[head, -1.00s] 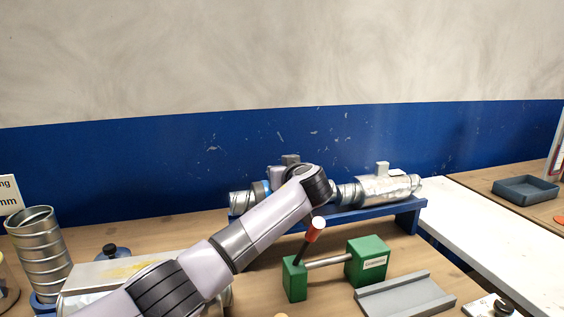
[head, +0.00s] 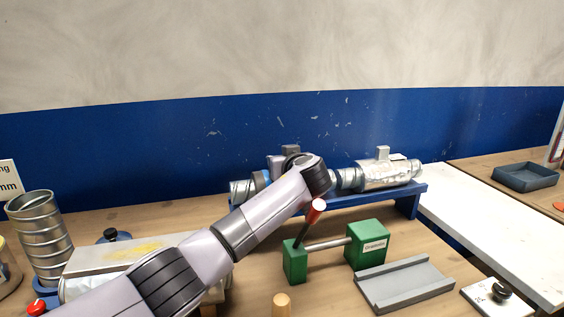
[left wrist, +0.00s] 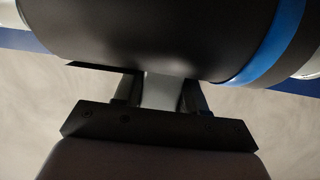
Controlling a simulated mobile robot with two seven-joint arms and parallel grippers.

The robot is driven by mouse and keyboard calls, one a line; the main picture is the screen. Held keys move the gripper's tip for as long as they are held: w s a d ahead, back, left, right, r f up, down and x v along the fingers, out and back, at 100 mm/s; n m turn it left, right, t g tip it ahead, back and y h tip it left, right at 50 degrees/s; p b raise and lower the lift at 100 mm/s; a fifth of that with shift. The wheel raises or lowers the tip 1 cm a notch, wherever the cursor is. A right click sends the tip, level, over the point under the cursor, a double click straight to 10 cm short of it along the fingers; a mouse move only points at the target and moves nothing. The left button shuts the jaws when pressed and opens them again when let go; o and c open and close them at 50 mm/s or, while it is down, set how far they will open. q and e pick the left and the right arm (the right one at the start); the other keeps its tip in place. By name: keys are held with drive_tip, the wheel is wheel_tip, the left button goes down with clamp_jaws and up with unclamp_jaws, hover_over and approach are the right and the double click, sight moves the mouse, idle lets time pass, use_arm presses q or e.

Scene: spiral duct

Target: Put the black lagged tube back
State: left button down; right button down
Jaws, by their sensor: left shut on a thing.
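The black lagged tube (left wrist: 140,32) fills the top of the left wrist view as a dark, smooth cylinder with a blue band (left wrist: 268,42) towards its right end. My left gripper (left wrist: 161,88) is shut on a pale tab (left wrist: 163,92) that stands out from the tube, between the two fingers. Whether the tube touches the rack is hidden.
A green fixture (head: 367,243) with a red-tipped lever (head: 316,208) stands before the rack. A grey channel tray (head: 405,287) lies to its right. The white strip (head: 480,225) at right is clear.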

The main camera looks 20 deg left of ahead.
use_arm(q)
drive_tip(key=shift+f, duration=0.15)
drive_tip(key=c, duration=0.6)
unclamp_jaws()
drive_tip(key=shift+o, duration=0.2)
wheel_tip(320, 180, up, 20)
drive_tip(key=b, duration=0.1)
